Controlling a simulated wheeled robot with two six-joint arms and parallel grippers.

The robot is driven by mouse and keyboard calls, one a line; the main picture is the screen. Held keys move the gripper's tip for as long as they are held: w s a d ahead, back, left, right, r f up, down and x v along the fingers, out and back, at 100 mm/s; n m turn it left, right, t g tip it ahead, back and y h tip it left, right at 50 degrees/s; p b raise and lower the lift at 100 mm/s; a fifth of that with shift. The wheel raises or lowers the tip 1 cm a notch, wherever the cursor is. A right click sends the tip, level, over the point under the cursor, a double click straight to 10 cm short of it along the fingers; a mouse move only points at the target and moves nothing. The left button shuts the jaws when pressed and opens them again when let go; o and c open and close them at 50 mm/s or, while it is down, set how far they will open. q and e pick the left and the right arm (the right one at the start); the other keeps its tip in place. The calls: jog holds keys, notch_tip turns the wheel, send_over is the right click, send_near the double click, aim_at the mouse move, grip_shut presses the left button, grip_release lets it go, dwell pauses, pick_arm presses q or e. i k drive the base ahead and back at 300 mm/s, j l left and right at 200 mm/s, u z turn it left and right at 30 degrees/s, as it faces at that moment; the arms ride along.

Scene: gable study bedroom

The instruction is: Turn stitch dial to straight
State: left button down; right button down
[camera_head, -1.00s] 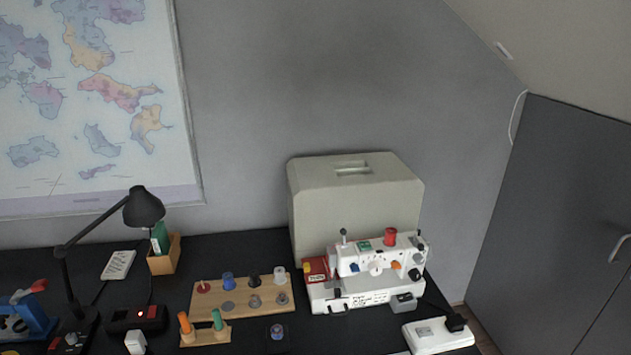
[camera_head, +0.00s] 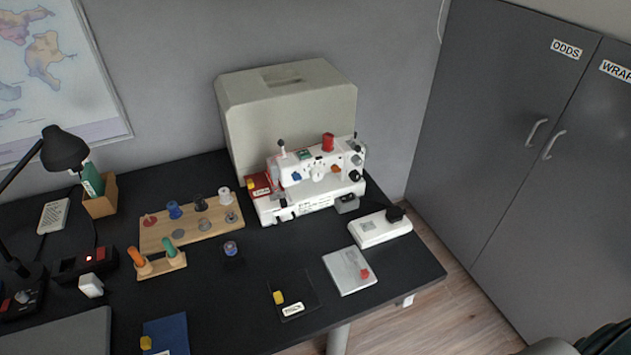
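The white sewing machine (camera_head: 300,207) stands on the dark desk in front of its beige cover. Its front carries a round white dial (camera_head: 317,174), a blue knob (camera_head: 297,177), an orange knob (camera_head: 336,169) and a black knob (camera_head: 354,175). The markings are too small to read, so I cannot tell which is the stitch dial or where it is set. A red spool (camera_head: 328,142) stands on top of the machine. Neither of my grippers shows clearly in the head view.
The beige cover (camera_head: 290,110) stands behind the machine. A grey-white booklet (camera_head: 349,270) and a dark mat (camera_head: 310,298) lie in front. Dark shapes at bottom right are unclear.

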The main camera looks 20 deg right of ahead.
aim_at(356, 160)
jog(key=k+l+z, duration=0.1)
jog(key=l+z, duration=0.15)
jog(key=l, duration=0.4)
jog(key=k+l+z, duration=0.1)
jog(key=l+z, duration=0.15)
jog(key=l, duration=0.45)
